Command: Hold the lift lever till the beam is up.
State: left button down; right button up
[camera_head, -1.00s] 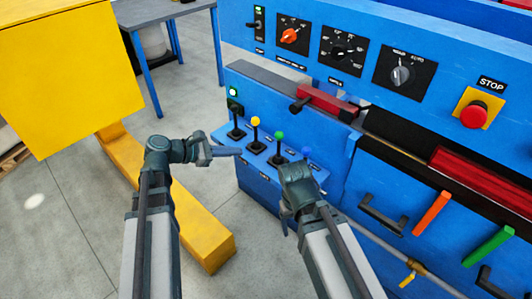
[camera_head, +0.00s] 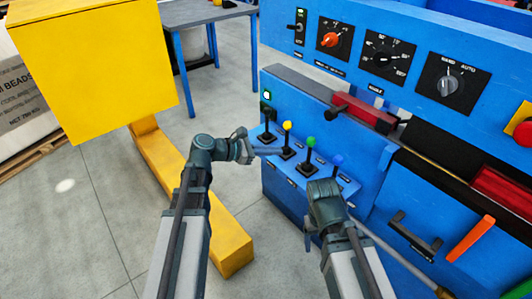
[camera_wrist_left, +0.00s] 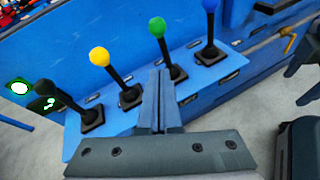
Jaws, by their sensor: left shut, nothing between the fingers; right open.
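Several levers stand in a row on a blue ledge (camera_head: 328,182) of the machine: one with a black knob (camera_head: 267,116), then yellow (camera_head: 287,126), green (camera_head: 310,142) and blue (camera_head: 338,160). Their labels are too small to read, so I cannot tell which is the lift lever. My left gripper (camera_head: 275,151) is shut and empty at the ledge. In the left wrist view its fingers (camera_wrist_left: 160,100) point between the yellow lever (camera_wrist_left: 115,75) and green lever (camera_wrist_left: 169,50), holding neither. My right gripper (camera_head: 308,236) is open, in front of the ledge. I cannot identify the beam.
A green lamp (camera_head: 266,94) glows above the black lever. A red bar (camera_head: 368,109) with a black handle lies above the ledge, below several dials. A yellow box and base beam (camera_head: 225,235) stand left, with bare floor (camera_head: 100,220) around them.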

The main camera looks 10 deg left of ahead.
aim_at(309, 155)
pick_arm(q)
jog(key=w+d, duration=0.3)
jog(key=d, duration=0.4)
jog(key=shift+w+p, duration=0.35)
jog(key=shift+p, duration=0.05)
jog(key=shift+r, duration=0.1)
